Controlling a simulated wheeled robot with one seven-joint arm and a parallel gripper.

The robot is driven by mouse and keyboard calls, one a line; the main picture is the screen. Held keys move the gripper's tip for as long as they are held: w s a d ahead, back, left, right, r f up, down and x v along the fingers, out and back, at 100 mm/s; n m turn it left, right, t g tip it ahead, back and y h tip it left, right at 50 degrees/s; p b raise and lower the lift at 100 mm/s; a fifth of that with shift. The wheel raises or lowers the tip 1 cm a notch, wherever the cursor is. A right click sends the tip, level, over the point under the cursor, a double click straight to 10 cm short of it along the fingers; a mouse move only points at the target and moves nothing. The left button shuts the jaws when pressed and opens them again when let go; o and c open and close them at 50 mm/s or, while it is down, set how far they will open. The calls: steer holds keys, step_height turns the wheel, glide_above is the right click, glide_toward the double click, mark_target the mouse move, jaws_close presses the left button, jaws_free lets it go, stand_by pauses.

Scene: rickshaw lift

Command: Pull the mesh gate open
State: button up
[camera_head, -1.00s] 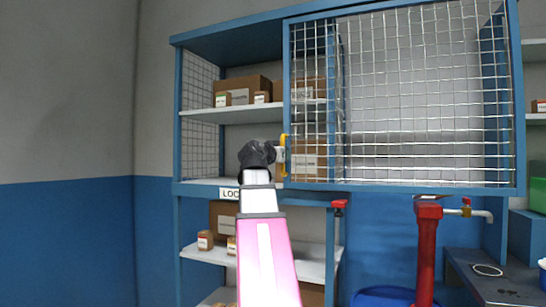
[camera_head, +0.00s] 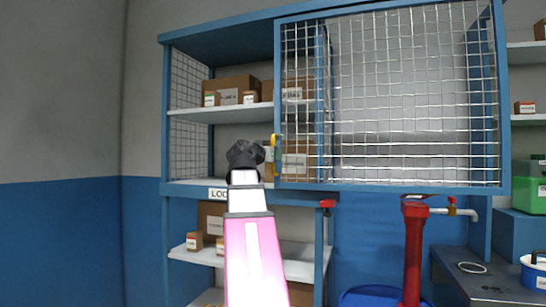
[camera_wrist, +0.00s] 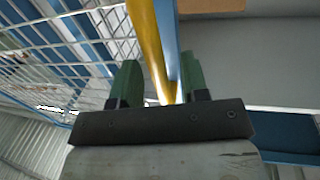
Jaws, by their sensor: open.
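The mesh gate (camera_head: 410,95) is a blue-framed wire panel in front of the blue shelving, on the right in the head view. The shelf bay to its left is uncovered. A yellow handle (camera_head: 274,148) stands upright on the gate's left edge. My gripper (camera_head: 246,155) is just left of the handle in the head view, its fingertips not clear there. In the wrist view, the yellow handle (camera_wrist: 145,40) runs down between the two green fingers of my open gripper (camera_wrist: 158,82). The fingers look apart from it; the handle's lower end is hidden behind the gripper body.
Cardboard boxes (camera_head: 230,90) stand on the shelves behind and left of the gate. A red post (camera_head: 413,250) with a tap, a blue drum (camera_head: 372,297) and a dark bench (camera_head: 480,275) are below the gate. The floor is out of view.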

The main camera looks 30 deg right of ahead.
steer(key=v, duration=1)
stand_by(0.3)
steer(key=w+a+f+n+y, duration=0.3)
steer(key=w+f, duration=0.2)
steer(key=f, duration=0.8)
steer(key=w+a+f+n+g+y, duration=0.1)
steer(key=w+a+f+n+y, duration=0.3)
steer(key=f, duration=0.9)
steer(key=w+a+f+n+y, duration=0.1)
steer(key=w+a+f+y, duration=0.15)
steer(key=w+f, duration=0.7)
steer(key=s+a+f+n+g+y, duration=0.1)
steer(key=s+a+f, duration=0.3)
steer(key=f, duration=0.9)
steer(key=s+a+f+n+g+y, duration=0.2)
steer(key=s+a+f, duration=0.3)
steer(key=f, duration=0.8)
steer(key=s+a+f+n+g+y, duration=0.2)
steer(key=a+f, duration=0.5)
steer(key=f, duration=0.7)
steer(key=s+g+y, duration=0.1)
steer(key=s+y, duration=0.1)
steer(key=s, duration=0.1)
steer(key=shift+a+g, duration=0.3)
steer(key=shift+a, duration=0.05)
steer(key=shift+s+f, duration=0.1)
